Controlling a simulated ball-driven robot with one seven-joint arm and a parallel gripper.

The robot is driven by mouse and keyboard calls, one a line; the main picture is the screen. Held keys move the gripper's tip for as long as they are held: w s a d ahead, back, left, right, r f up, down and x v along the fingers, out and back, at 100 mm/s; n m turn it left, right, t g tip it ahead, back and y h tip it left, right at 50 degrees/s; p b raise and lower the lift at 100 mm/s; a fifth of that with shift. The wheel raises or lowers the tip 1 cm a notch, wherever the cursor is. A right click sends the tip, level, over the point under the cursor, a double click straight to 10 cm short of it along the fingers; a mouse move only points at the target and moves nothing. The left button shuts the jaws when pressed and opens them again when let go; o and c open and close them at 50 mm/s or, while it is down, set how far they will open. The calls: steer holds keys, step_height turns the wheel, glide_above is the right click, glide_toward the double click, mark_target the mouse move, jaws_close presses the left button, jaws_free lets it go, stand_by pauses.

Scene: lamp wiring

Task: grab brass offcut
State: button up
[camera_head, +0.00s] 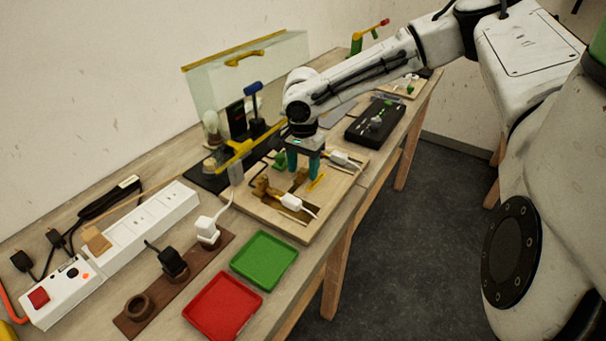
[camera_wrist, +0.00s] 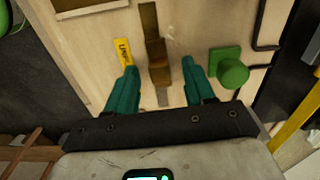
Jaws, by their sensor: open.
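A brownish brass-coloured piece (camera_wrist: 156,52), apparently the brass offcut, lies on the wooden board and shows between my fingertips in the wrist view. It meets a darker brown strip, and I cannot tell exactly where one ends. My gripper (camera_wrist: 159,72) is open, with one teal finger on each side of the piece and nothing held. In the head view my gripper (camera_head: 303,172) points down over the board (camera_head: 329,194). The fingers partly hide what lies between them there. I cannot tell whether the fingertips touch the board.
A green knob (camera_wrist: 230,72) stands beside one finger; a yellow label (camera_wrist: 123,52) lies beside the other. A brass-coloured block (camera_head: 264,187) and white connectors (camera_head: 292,202) sit on the board. Green (camera_head: 264,259) and red (camera_head: 223,305) trays lie nearer the front.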

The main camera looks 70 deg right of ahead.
steer(key=shift+c, duration=0.2)
jaws_close()
steer(key=shift+r, duration=0.15)
